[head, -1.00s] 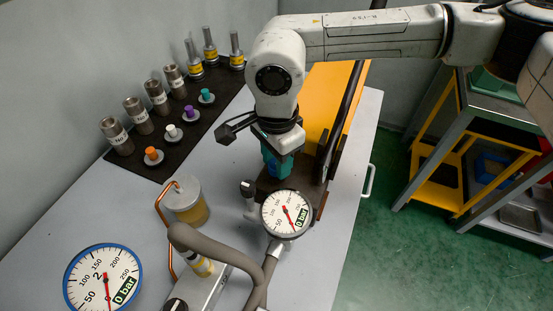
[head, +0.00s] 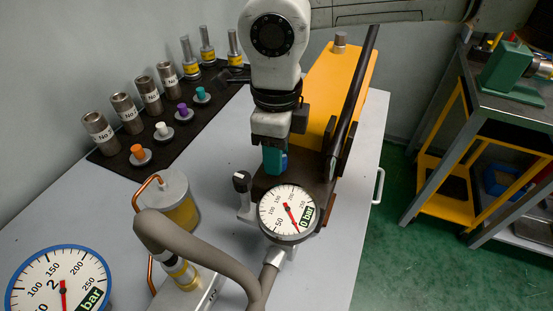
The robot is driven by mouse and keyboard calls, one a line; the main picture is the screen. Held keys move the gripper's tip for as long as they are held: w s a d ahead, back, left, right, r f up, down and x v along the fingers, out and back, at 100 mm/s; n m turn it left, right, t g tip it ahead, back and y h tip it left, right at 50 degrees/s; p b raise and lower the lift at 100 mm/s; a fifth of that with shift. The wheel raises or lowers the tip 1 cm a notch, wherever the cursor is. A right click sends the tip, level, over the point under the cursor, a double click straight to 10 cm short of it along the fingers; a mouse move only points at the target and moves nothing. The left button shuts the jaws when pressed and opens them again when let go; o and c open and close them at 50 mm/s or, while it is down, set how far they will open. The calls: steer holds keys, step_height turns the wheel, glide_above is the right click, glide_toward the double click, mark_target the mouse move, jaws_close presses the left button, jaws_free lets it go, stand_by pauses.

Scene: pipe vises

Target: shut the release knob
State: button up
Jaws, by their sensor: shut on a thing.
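My gripper (head: 274,162) points down at the front end of the yellow pump (head: 325,85), with its teal fingers close together. It is shut on a small blue part (head: 284,163), which shows only at the fingers' right edge. This part seems to be the release knob; most of it is hidden, so its turn cannot be read. The pump's dark front block (head: 262,184) lies beneath the fingers. A round gauge (head: 287,211) reading 0 bar stands just in front.
A small black-topped grey handle (head: 241,182) stands left of my gripper. A long black lever (head: 352,100) runs along the pump's right side. A grey hose (head: 200,250), an oil jar (head: 173,203) and a blue-rimmed gauge (head: 58,285) fill the front left.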

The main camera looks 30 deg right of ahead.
steer(key=m+b, duration=0.3)
steer(key=m, duration=0.1)
steer(key=shift+f, duration=0.1)
steer(key=shift+m+b, duration=0.8)
steer(key=shift+m, duration=0.6)
steer(key=o, duration=1)
steer(key=shift+o, duration=0.2)
step_height(320, 180, up, 11)
steer(key=shift+p, duration=0.45)
